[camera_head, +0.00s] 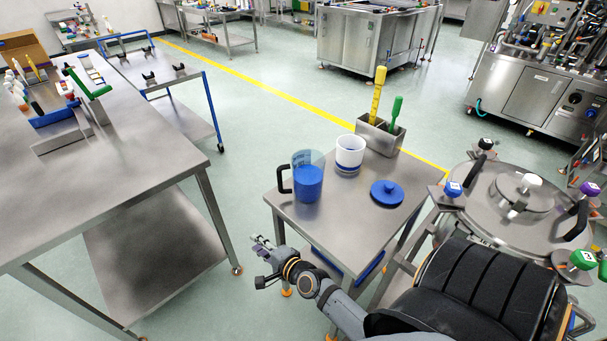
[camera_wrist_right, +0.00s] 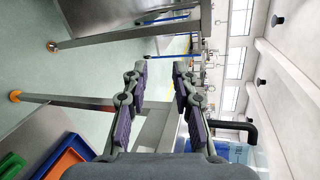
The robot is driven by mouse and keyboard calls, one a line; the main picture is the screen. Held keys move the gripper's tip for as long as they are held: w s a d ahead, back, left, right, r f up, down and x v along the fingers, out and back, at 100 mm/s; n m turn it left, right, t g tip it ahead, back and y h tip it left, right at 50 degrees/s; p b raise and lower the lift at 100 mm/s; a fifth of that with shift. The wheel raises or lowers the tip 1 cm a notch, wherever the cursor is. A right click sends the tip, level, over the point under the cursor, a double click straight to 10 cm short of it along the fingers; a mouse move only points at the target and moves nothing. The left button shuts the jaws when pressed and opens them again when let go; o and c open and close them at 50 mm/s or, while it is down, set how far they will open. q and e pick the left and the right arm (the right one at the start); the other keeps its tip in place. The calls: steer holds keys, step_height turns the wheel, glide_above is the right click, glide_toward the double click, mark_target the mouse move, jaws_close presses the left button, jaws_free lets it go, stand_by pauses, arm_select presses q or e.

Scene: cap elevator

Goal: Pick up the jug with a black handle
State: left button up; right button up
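The jug (camera_head: 308,184) is clear with blue contents and stands upright on a small steel table (camera_head: 345,228). Its black handle (camera_head: 284,178) points left in the head view. In the right wrist view the handle (camera_wrist_right: 242,127) shows at lower right, with part of the jug (camera_wrist_right: 238,153) beside it, partly hidden by the gripper. My right gripper (camera_head: 263,258) is open and empty, beyond the table's near-left edge and apart from the jug. Its two fingers (camera_wrist_right: 160,78) stand apart in the right wrist view. My left gripper is not in view.
A white cup (camera_head: 350,153), a blue lid (camera_head: 387,193) and a steel holder (camera_head: 378,135) with yellow and green tools share the table. A larger steel table (camera_head: 130,150) stands left across a floor gap. A lidded steel vessel (camera_head: 480,205) stands right.

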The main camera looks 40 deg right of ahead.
step_height(320, 180, up, 9)
steer(key=w+d+m+t+h, duration=0.2)
steer(key=d+m+t, duration=0.1)
steer(key=m, duration=0.4)
steer(key=m+g+h, duration=0.1)
steer(key=m+h, duration=0.7)
steer(key=m, duration=0.7)
glide_toward(280, 181)
steer(key=r, duration=0.1)
steer(key=p+x, duration=0.1)
steer(key=x, duration=0.5)
steer(key=shift+w+d+f+p, duration=0.1)
steer(key=shift+w+d+p, duration=0.15)
steer(key=shift+w+p, duration=0.1)
steer(key=x, duration=0.2)
steer(key=f+x, duration=0.1)
steer(key=x, duration=0.1)
steer(key=shift+w, duration=0.15)
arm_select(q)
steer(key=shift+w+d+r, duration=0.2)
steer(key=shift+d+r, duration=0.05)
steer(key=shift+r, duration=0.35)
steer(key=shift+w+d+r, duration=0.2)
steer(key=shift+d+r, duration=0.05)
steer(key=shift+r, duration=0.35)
arm_select(e)
steer(key=shift+r, duration=0.15)
steer(key=shift+c, duration=1)
jaws_close()
